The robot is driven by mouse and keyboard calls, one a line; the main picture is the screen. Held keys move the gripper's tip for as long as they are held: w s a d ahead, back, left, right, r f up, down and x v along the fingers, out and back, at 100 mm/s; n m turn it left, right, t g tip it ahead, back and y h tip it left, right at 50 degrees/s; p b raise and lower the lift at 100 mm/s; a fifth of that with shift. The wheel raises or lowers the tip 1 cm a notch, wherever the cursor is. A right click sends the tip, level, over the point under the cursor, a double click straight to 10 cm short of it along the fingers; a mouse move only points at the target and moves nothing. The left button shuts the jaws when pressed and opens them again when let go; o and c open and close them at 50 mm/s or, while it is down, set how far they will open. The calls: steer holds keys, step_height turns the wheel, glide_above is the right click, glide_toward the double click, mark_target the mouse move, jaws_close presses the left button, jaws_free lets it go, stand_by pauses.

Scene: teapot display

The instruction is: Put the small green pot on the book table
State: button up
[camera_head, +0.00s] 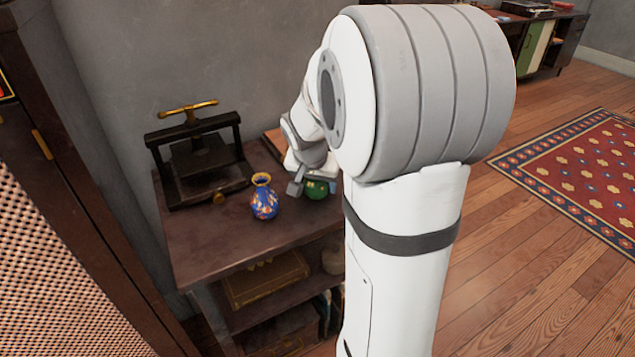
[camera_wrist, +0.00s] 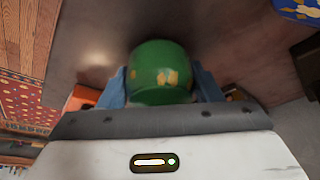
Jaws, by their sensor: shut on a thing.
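The small green pot (camera_head: 316,190) is at the right end of the dark wooden table (camera_head: 225,245), partly hidden by my arm. In the wrist view the pot (camera_wrist: 160,72) has yellow patches and sits between my gripper's two bluish fingers. My gripper (camera_head: 312,186) is shut on it; the gripper also fills the lower wrist view (camera_wrist: 160,92). The table top (camera_wrist: 100,30) shows behind the pot. I cannot tell whether the pot touches the table. Books (camera_head: 265,280) lie on the shelf below the table top.
A blue patterned vase (camera_head: 264,202) stands left of the pot, apart from it. A dark book press (camera_head: 195,160) with a brass handle stands at the back left. A cabinet (camera_head: 60,210) is at the left. The table's front middle is clear. A red rug (camera_head: 590,180) lies at right.

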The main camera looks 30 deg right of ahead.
steer(key=o, duration=1.1)
steer(key=shift+f, duration=0.1)
steer(key=shift+r+p, duration=0.25)
steer(key=shift+p, duration=0.05)
steer(key=p+v, duration=0.3)
steer(key=v, duration=0.8)
steer(key=s+a+f+n+y, duration=0.1)
steer(key=s+a+f+n, duration=0.1)
steer(key=s+a+n, duration=0.1)
steer(key=s+a+f+n+g+y, duration=0.1)
steer(key=s+a+f+n, duration=0.1)
steer(key=s, duration=0.6)
steer(key=s+a+f+n+y, duration=0.1)
steer(key=s+a+f+n, duration=0.1)
steer(key=s+a, duration=0.3)
steer(key=shift+s+a+n+g, duration=0.15)
steer(key=shift+a+n+g, duration=0.25)
steer(key=shift+a+n, duration=0.5)
steer(key=shift+d, duration=0.1)
